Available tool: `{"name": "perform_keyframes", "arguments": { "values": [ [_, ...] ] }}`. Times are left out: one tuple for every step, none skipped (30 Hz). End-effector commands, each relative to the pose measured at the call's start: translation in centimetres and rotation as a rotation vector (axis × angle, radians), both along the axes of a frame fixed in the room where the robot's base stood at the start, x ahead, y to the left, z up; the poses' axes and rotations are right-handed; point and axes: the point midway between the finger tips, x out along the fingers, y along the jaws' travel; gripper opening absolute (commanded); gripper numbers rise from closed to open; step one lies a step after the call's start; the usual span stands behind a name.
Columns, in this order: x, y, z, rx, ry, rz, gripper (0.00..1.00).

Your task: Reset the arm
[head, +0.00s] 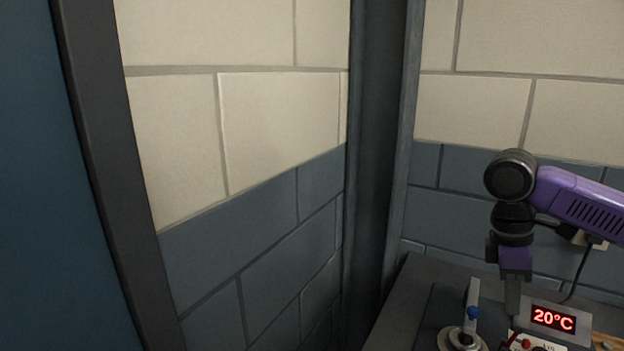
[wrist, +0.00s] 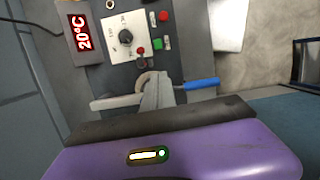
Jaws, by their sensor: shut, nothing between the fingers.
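My arm (head: 580,200) is purple with black joints. It reaches in from the right in the head view and bends down at the wrist. My gripper (head: 513,297) points down, its grey fingers closed together, just left of the red 20°C display (head: 553,318). In the wrist view my gripper (wrist: 154,80) is shut and empty. Its fingers cross in front of a grey lever with a blue handle end (wrist: 202,84) and hide part of it. I cannot tell whether they touch it.
A control panel (wrist: 127,37) with a black dial, red and green buttons sits by the display. The lever's blue end (head: 473,313) also shows in the head view. A brick wall (head: 280,130) and dark corner post (head: 378,130) stand behind. A cable (head: 580,272) hangs near my arm.

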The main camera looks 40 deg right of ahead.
Motion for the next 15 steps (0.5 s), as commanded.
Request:
{"name": "perform_keyframes", "arguments": {
  "values": [
    [0.4, 0.0, -0.1, -0.001, -0.017, -0.005, 0.00],
    [0.7, 0.0, -0.1, -0.001, -0.029, -0.007, 0.00],
    [1.1, -0.1, -0.2, -0.006, -0.047, -0.010, 0.00],
    [1.4, -0.1, -0.3, -0.009, -0.060, -0.012, 0.00],
    [1.7, -0.2, -0.3, -0.013, -0.073, -0.014, 0.00],
    [2.2, -0.4, -0.4, -0.021, -0.093, -0.016, 0.00],
    [2.5, -0.5, -0.4, -0.027, -0.108, -0.016, 0.00],
    [2.9, -0.6, -0.4, -0.033, -0.123, -0.017, 0.00],
    [3.5, -0.7, -0.5, -0.042, -0.147, -0.017, 0.00],
    [3.9, -0.9, -0.4, -0.051, -0.165, -0.017, 0.00],
    [4.4, -1.1, -0.4, -0.060, -0.188, -0.018, 0.00],
    [5.2, -1.3, -0.2, -0.074, -0.220, -0.016, 0.00],
    [5.8, -1.5, 0.0, -0.087, -0.246, -0.016, 0.00],
    [6.5, -1.7, 0.2, -0.099, -0.277, -0.015, 0.00],
    [7.5, -1.9, 0.5, -0.113, -0.321, -0.015, 0.00]
  ]
}}
